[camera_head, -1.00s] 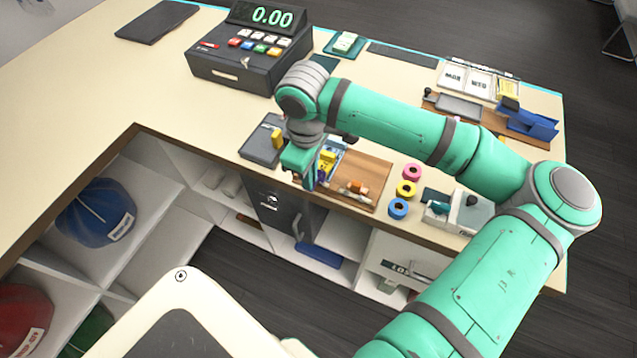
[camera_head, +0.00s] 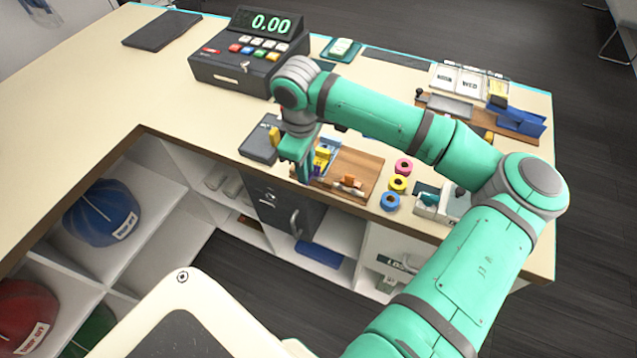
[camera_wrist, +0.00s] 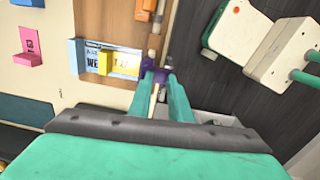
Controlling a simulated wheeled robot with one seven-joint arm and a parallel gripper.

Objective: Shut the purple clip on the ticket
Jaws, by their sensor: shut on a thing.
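The purple clip (camera_wrist: 157,75) is between my fingertips in the wrist view, and my gripper (camera_wrist: 160,88) is shut on it. The ticket (camera_wrist: 128,66), a pale card with a blue edge and printed letters, lies just left of the clip. The clip is at the ticket's right end; I cannot tell whether its jaws are around the card or only beside it. A yellow clip (camera_wrist: 105,62) sits on the ticket. In the head view my gripper (camera_head: 304,178) is low over the counter's front edge, and my arm hides most of the ticket.
A wooden board (camera_head: 357,167) carries an orange clip (camera_head: 350,182). Pink, yellow and blue rolls (camera_head: 397,184) stand to its right. A dark pad (camera_head: 258,140) lies to the left, below the cash register (camera_head: 240,65). A pink tag stand (camera_wrist: 30,50) shows in the wrist view.

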